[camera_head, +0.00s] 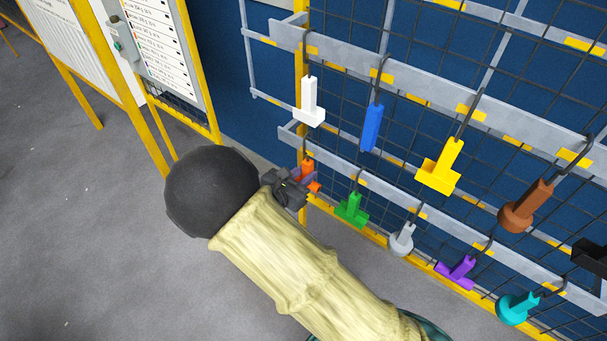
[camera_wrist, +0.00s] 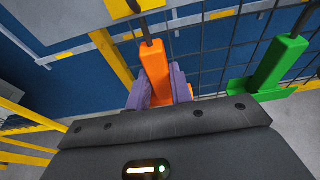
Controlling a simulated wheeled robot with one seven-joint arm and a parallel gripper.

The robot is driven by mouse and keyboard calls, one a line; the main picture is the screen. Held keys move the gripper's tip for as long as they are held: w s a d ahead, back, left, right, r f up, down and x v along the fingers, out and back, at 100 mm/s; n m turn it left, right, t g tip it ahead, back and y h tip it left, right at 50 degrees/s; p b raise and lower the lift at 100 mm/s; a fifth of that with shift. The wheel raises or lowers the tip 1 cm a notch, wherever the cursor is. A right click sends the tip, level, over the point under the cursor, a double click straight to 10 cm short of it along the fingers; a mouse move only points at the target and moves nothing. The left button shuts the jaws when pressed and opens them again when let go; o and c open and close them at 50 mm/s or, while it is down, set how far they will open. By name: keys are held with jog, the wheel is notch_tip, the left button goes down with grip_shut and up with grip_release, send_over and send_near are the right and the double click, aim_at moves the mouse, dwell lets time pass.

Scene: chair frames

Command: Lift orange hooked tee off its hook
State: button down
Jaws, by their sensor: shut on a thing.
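The orange hooked tee (camera_head: 307,168) hangs at the left end of the lower rail, with a dark hook at its top. In the wrist view the orange tee (camera_wrist: 156,68) stands upright between the purple-grey fingers of my gripper (camera_wrist: 159,88). My gripper (camera_head: 300,184) is shut on its stem. The hook rises from the tee's top toward a yellow tag on the rail, and I cannot tell whether it still bears on its support. The gripper body hides the tee's lower part.
The green tee (camera_head: 351,209) hangs close to the right and also shows in the wrist view (camera_wrist: 277,66). A white tee (camera_head: 310,103) and blue bar (camera_head: 372,127) hang above. Grey rails (camera_head: 335,160) and wire mesh lie behind. Open floor (camera_head: 90,230) is at the left.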

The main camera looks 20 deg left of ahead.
jog(key=shift+s+r, duration=0.1)
jog(key=shift+s, duration=0.05)
dwell(0.5)
jog(key=shift+s+a, duration=0.35)
jog(key=shift+s, duration=0.3)
jog(key=shift+s+a, duration=0.1)
jog(key=shift+s, duration=0.25)
jog(key=shift+s+a, duration=0.15)
jog(key=shift+s, duration=0.1)
jog(key=p+v, duration=0.2)
jog(key=v, duration=0.3)
jog(key=shift+s, duration=0.1)
dwell(0.6)
jog(key=shift+f, duration=0.25)
